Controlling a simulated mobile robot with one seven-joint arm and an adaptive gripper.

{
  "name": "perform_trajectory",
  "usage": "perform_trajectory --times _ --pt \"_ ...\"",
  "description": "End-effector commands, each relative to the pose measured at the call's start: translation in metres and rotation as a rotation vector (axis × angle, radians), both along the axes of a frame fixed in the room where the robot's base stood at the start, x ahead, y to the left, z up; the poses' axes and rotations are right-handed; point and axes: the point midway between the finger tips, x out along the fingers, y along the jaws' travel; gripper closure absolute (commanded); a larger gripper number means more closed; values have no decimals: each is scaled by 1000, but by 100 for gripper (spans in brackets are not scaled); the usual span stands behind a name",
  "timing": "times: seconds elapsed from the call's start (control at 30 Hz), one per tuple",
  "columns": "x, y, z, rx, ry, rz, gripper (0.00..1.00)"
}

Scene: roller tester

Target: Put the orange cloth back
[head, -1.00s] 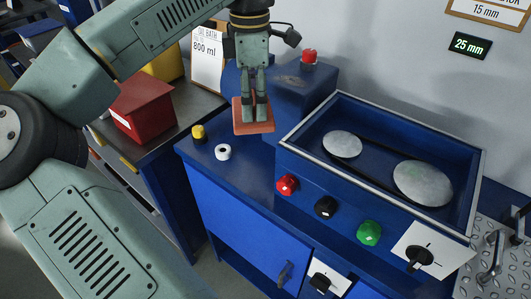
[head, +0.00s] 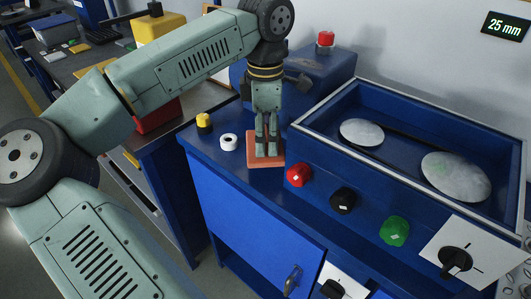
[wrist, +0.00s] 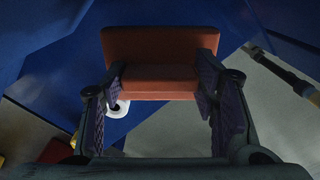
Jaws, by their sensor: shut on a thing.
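The orange cloth (head: 253,162) is a flat, folded square with a raised middle. My gripper (head: 267,153) points down and is shut on the cloth's raised middle. In the head view the cloth shows low over the front of the blue bench top (head: 213,166), left of the red button; I cannot tell whether it touches the bench. In the wrist view the cloth (wrist: 160,42) spans between my two fingers (wrist: 160,88), with blue surface and grey floor behind it.
A white ring (head: 228,142) and a yellow-topped knob (head: 204,121) are left of the cloth. Red (head: 299,175), black (head: 342,200) and green (head: 394,230) buttons line the front right. A blue-walled tray (head: 400,107) with two pale discs stands behind them. A red-topped blue box (head: 325,66) is behind my gripper.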

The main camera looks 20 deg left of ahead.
Motion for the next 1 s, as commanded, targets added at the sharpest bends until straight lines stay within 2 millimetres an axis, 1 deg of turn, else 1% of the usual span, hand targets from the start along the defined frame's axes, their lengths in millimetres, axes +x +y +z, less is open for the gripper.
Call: perform_trajectory --times 0.03,0.1,0.2,0.47,0.6,0.63,0.9,1.0 --pt "0 0 -13 -1 2 0 72" --pt "0 0 -26 -1 2 -1 72" --pt "0 0 -38 -2 1 -1 72" --pt "0 0 -37 0 1 -1 72" --pt "0 0 -42 0 1 -1 72" --pt "0 0 -41 0 1 0 44" --pt "0 0 -40 0 1 0 26" --pt "0 0 -40 0 1 0 26"
